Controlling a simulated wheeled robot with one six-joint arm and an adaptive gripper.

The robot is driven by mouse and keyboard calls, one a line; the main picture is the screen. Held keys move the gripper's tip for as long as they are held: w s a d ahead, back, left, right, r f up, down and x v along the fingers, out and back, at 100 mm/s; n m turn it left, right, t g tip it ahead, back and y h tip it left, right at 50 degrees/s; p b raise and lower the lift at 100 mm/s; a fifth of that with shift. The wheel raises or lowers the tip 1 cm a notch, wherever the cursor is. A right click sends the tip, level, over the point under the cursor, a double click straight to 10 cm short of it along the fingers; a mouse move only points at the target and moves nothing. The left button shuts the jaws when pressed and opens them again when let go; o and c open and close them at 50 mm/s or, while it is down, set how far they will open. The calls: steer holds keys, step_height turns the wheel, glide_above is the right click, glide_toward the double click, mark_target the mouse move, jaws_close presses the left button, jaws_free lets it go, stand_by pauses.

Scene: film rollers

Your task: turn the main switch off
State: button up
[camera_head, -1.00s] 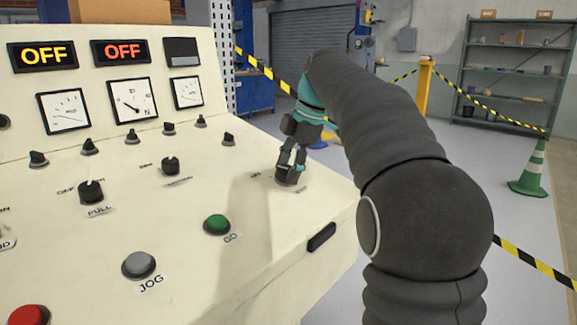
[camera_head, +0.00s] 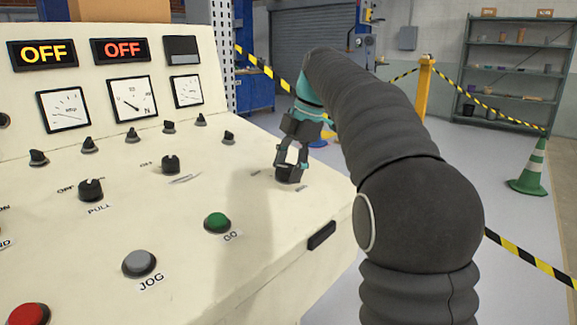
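My gripper (camera_head: 289,172) reaches down to a dark rotary switch (camera_head: 287,176) near the right edge of the cream control panel (camera_head: 265,245). I take this knob to be the main switch. One finger stands on each side of it, and a gap shows between the fingers higher up. The fingertips hide most of the knob, so its pointer direction and whether the fingers press on it are unclear. Small labels beside it are too blurred to read. Two displays, one yellow (camera_head: 43,55) and one red (camera_head: 121,51), read OFF.
Other knobs (camera_head: 90,190) stand on the panel, along with a green GO button (camera_head: 217,223), a grey JOG button (camera_head: 139,263) and a red button (camera_head: 29,314). Three gauges (camera_head: 132,99) are above. Striped tape (camera_head: 530,258) and a green cone (camera_head: 530,168) stand to the right.

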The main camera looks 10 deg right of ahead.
steer(key=shift+o, duration=1)
steer(key=shift+r, duration=0.1)
steer(key=shift+v, duration=3.65)
